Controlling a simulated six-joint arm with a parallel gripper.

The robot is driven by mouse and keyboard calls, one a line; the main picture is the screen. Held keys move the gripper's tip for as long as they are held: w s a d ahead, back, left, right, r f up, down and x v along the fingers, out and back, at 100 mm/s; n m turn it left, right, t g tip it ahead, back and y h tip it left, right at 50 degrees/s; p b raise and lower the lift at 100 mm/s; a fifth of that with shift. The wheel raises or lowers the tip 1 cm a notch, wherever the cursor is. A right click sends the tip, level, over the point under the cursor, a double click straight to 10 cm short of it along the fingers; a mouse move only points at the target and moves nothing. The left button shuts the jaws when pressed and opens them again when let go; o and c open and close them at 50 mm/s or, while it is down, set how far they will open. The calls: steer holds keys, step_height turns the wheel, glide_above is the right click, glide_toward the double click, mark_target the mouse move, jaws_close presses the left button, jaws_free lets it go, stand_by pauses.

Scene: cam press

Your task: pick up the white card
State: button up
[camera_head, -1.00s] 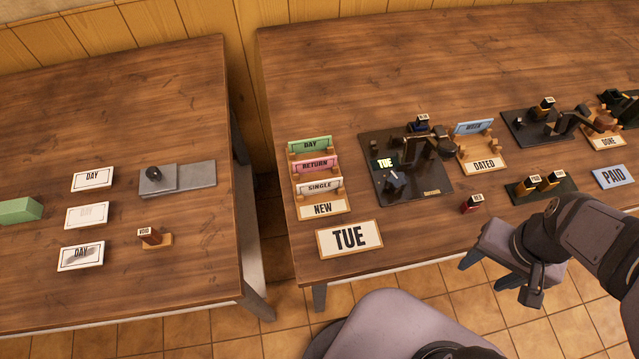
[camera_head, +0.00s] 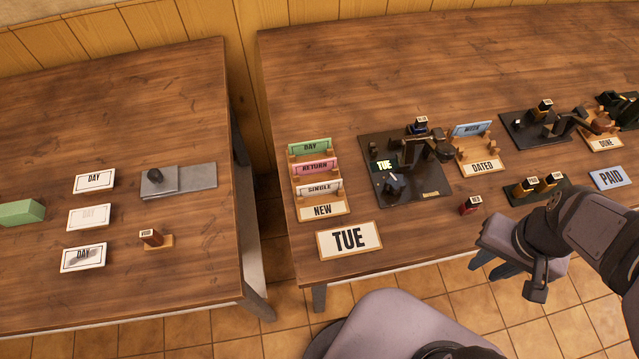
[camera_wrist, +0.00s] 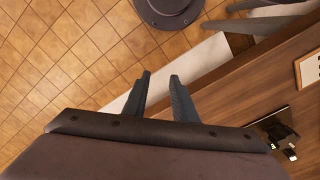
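A white card marked SINGLE (camera_head: 320,188) stands in the wooden rack labelled NEW (camera_head: 322,210), in front of a pink RETURN card (camera_head: 315,166) and a green DAY card (camera_head: 310,147). On the left table lie several other white cards: one marked DAY (camera_head: 94,181), a faintly printed one (camera_head: 89,217) and a smudged one (camera_head: 84,256). My gripper (camera_head: 487,267) is at the front edge of the right table, far to the right of the NEW rack. In the wrist view its two fingers (camera_wrist: 161,74) are apart with nothing between them.
A TUE sign (camera_head: 349,240) lies in front of the rack. A black press (camera_head: 405,170) stands right of it, then the DATED rack (camera_head: 483,166) and a small red stamp (camera_head: 469,205). A gap separates the two tables. The back of the right table is clear.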

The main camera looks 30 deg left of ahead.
steer(key=w+a+r+n+t+p, duration=0.1)
steer(key=w+r+n+p, duration=0.2)
steer(key=r, duration=0.4)
steer(key=w+a+r+n+p, duration=0.1)
steer(key=w+a+r+p, duration=0.1)
steer(key=w+r+p, duration=0.4)
steer(key=w+a+r+n+t+p, duration=0.1)
steer(key=r+n+p, duration=0.1)
steer(key=r, duration=0.6)
steer(key=n+t+h, duration=0.1)
steer(key=n+h, duration=0.2)
steer(key=n, duration=1.8)
glide_above(307, 186)
steer(key=s+a, duration=0.2)
steer(key=s, duration=0.1)
step_height(307, 186, down, 11)
steer(key=shift+w+p+x, duration=0.2)
steer(key=shift+p+x, duration=0.15)
steer(key=shift+x, duration=0.9)
steer(key=shift+w+p+x, duration=0.15)
steer(key=shift+p+x, duration=0.2)
steer(key=shift+x, duration=0.9)
steer(key=shift+w+p+x, duration=0.2)
steer(key=shift+p+x, duration=0.15)
steer(key=shift+x, duration=0.9)
steer(key=shift+r, duration=0.2)
steer(key=shift+c, duration=0.6)
jaws_close()
